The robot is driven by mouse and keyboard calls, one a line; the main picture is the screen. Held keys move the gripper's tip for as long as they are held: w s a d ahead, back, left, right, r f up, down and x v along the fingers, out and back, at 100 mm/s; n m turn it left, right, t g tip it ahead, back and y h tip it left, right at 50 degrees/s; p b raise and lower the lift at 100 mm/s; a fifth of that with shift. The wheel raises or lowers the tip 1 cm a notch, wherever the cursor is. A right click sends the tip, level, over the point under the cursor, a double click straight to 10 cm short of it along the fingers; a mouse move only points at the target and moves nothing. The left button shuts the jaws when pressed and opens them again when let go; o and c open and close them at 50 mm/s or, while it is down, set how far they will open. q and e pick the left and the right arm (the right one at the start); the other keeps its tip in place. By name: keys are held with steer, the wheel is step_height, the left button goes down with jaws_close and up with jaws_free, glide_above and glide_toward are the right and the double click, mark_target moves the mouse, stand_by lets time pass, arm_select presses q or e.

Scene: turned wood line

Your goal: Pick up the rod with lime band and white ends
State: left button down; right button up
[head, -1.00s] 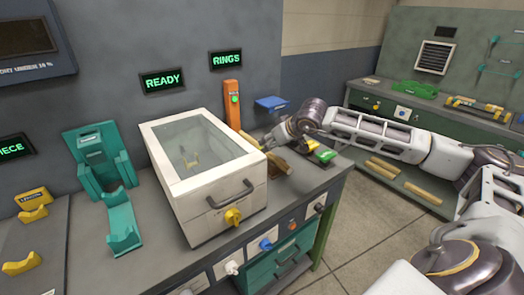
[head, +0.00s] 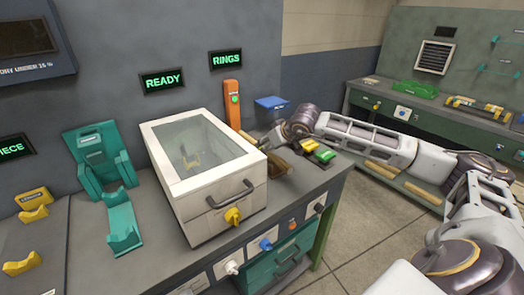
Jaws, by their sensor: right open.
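My right gripper (head: 271,143) is open. It reaches in from the right, low over the bench behind the right side of the white glass-lidded box (head: 222,205). A brown wooden piece (head: 279,166) lies just below it, partly hidden; I cannot tell whether they touch. I cannot make out a rod with a lime band and white ends. Green and yellow pieces (head: 318,152) sit on the bench to the right of the gripper. My left gripper is not in view.
An orange post (head: 232,104) and a blue tray (head: 271,103) stand behind the gripper. A teal holder (head: 103,185) is at left. Plain wooden rods (head: 383,168) lie on a low shelf at right. The far green bench holds banded yellow rods (head: 478,107).

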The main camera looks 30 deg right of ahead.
steer(key=shift+x, duration=2.15)
steer(key=shift+a, duration=0.1)
jaws_close()
